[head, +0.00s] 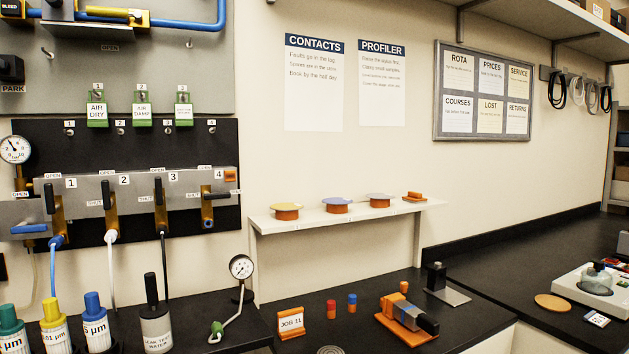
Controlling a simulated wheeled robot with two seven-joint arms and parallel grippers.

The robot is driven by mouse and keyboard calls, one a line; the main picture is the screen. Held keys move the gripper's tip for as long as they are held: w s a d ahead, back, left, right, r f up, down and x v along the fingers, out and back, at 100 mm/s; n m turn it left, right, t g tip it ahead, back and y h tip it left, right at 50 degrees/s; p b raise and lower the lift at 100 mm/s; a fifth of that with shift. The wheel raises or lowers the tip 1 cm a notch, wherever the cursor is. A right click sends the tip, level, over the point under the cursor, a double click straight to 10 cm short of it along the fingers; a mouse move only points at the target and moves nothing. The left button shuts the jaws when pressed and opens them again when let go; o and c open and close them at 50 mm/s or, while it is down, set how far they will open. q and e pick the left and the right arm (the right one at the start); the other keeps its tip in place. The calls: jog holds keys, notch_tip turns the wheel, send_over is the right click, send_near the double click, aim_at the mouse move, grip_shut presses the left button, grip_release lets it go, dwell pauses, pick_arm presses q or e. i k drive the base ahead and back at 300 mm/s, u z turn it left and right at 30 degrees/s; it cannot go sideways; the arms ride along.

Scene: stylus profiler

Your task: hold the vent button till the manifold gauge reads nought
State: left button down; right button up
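The grey manifold bar (140,189) runs along a black wall panel on the left, with numbered valves. The handles of valves 1, 2 and 3 stand upright, and the handle of valve 4 (214,196) lies level. A round white dial gauge (15,149) is at the manifold's left end, cut near the picture edge; its reading is too small to tell. A small orange block (230,176) sits at the manifold's right end beside the 4; I cannot tell whether it is the vent button, and no vent label is readable. Neither gripper is in view.
A second dial gauge (241,267) stands on the black bench with a pale hose. Several bottles, including a leak test water bottle (156,322), stand in front of the manifold. Hoses hang below valves 1 to 3. Green tags (141,115) hang above.

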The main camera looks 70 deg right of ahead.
aim_at(230, 175)
jog(key=k, duration=0.75)
jog(key=z, duration=1.85)
jog(key=i, duration=0.25)
jog(key=z, duration=0.2)
